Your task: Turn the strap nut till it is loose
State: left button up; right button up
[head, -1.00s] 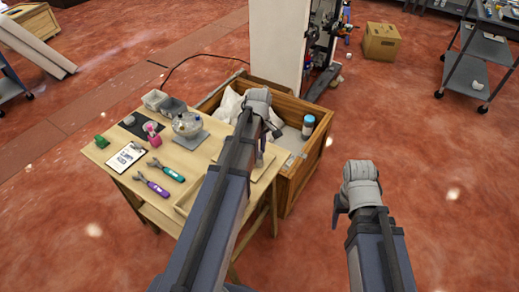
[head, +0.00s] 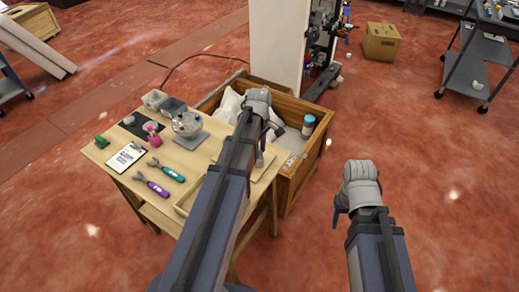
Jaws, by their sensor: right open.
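I cannot make out the strap nut in the head view. My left gripper (head: 270,118) is over the near side of the open wooden crate (head: 306,160), and my own arm hides its fingers, so its opening and any contact do not show. My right gripper (head: 340,212) is open and hangs over bare floor to the right of the crate. It is apart from everything. A teal-handled tool (head: 171,174) and a purple-handled tool (head: 156,188) lie on the wooden table (head: 200,166).
The crate holds white sacking (head: 229,106) and a blue-capped bottle (head: 308,125). Behind it stands a tall white panel (head: 276,40) with machine parts (head: 322,38) on its right side. A clipboard (head: 126,156) lies on the table.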

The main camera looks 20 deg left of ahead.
pick_arm(q)
jog(key=shift+o, duration=1.3)
jog(key=shift+r, duration=0.15)
notch_tip(320, 180, up, 8)
jog(key=p, duration=0.8)
jog(key=shift+f, duration=0.2)
jog(key=s+d+m, duration=0.8)
jog(key=d+m, duration=0.2)
jog(key=d, duration=0.1)
jog(key=s+d+m+y, duration=0.1)
jog(key=s+d+m, duration=0.7)
jog(key=d, duration=0.3)
jog(key=shift+m, duration=0.9)
